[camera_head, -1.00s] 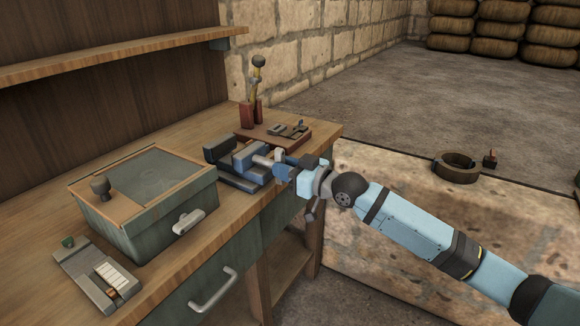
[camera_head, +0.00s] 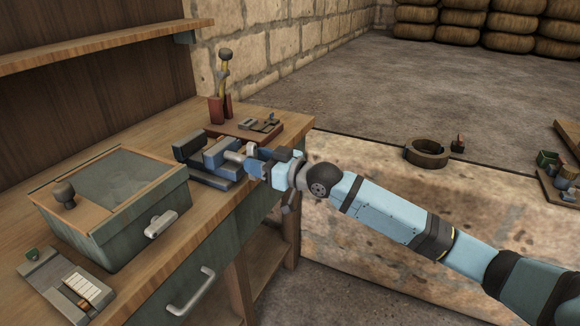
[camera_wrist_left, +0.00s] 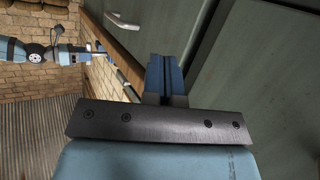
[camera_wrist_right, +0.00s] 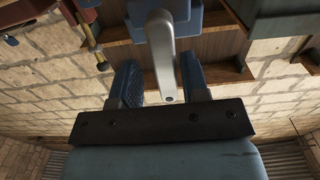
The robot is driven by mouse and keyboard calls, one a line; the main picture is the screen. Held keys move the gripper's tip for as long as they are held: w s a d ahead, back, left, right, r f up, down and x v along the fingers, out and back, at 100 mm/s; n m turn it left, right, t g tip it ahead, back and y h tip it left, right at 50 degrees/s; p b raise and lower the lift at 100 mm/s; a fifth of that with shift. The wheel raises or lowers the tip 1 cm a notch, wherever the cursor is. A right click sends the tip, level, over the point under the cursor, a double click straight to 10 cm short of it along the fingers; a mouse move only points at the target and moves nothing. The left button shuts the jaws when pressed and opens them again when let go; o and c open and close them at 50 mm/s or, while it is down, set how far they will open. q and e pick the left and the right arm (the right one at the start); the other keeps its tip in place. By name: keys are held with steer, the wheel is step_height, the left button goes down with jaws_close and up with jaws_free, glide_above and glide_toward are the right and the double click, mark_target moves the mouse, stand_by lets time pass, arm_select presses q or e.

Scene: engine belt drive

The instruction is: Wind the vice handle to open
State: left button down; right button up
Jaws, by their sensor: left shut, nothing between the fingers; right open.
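The blue and dark grey vice (camera_head: 214,157) sits on the workbench near its right end. My right gripper (camera_head: 258,160) is at the near right end of the vice. In the right wrist view, a pale metal handle (camera_wrist_right: 162,55) hangs between the two blue fingers of my right gripper (camera_wrist_right: 160,88). The fingers are open, one on each side, with gaps to the handle. The vice's blue body (camera_wrist_right: 180,10) shows above. My left gripper (camera_wrist_left: 165,75) is shut and empty in front of a green-grey cabinet front; it is outside the head view.
A green-grey box (camera_head: 120,200) with a knobbed lid stands left of the vice. A small tray (camera_head: 65,285) lies at the front left. A board (camera_head: 255,127) with small parts and a red-based stand (camera_head: 222,105) lie behind the vice. A ring (camera_head: 428,152) rests on the stone block.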

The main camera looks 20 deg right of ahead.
arm_select(q)
steer(key=a+f+p, duration=0.1)
steer(key=s+a+f+g+y+p, duration=0.1)
steer(key=shift+s+f+g, duration=0.1)
steer(key=shift+f+g, duration=0.2)
steer(key=shift+f, duration=0.1)
arm_select(e)
steer(key=v, duration=1.3)
steer(key=shift+s+d, duration=0.25)
steer(key=shift+d, duration=0.05)
